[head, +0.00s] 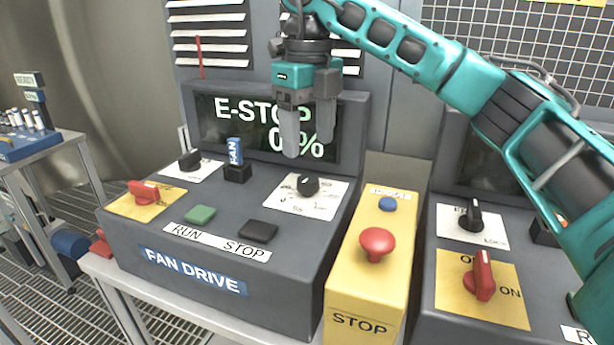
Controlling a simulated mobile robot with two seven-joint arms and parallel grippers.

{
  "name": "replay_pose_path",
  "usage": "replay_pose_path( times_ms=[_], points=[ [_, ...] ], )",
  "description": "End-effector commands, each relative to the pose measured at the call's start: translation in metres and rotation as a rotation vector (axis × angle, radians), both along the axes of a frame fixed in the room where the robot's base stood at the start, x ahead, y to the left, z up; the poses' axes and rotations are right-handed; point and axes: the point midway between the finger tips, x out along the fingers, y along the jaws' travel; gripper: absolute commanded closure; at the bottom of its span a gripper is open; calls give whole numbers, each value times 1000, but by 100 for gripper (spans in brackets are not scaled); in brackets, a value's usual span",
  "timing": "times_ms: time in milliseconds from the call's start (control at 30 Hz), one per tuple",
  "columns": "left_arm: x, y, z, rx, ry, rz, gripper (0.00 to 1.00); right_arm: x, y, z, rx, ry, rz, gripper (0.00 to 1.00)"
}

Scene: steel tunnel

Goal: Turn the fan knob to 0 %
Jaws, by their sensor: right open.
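The fan knob (308,185) is a black dial on a white scale plate (318,205) on the sloped top of the grey fan drive console (290,290). The scale marks are too small to read surely. The console's screen (230,125) shows "E-STOP" and a percent reading, partly hidden by my gripper; it looks like 0 %. My right gripper (308,145) hangs above and just behind the knob, fingers pointing down, open and apart from it. My left gripper is not in view.
A yellow box with a red stop button (376,243) stands right of the console. Green (200,214) and black (258,230) buttons, a red switch (144,192) and a blue FAN tag (235,151) are on the console. A second console with a red switch (482,275) is at right.

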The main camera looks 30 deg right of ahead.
Motion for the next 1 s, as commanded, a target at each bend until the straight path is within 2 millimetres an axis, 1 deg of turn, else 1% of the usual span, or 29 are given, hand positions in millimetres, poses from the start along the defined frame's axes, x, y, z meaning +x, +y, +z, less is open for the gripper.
replay_pose_path(
  times_ms=[33,100,233,400,533,767,1000],
  points=[
    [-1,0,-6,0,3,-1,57,0,-1,-15,0,4,-1,33],
    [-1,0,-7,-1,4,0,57,0,-1,-28,-1,3,-1,33],
    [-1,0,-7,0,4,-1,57,0,-1,-48,-2,2,-1,33],
    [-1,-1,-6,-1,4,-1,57,0,0,-65,0,0,-1,33],
    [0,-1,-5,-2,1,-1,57,0,0,-70,-1,0,-1,33],
    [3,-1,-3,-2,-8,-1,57,0,0,-70,-1,-1,-1,33],
    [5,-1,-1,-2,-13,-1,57,0,0,-70,0,-1,-1,55]
  ],
)
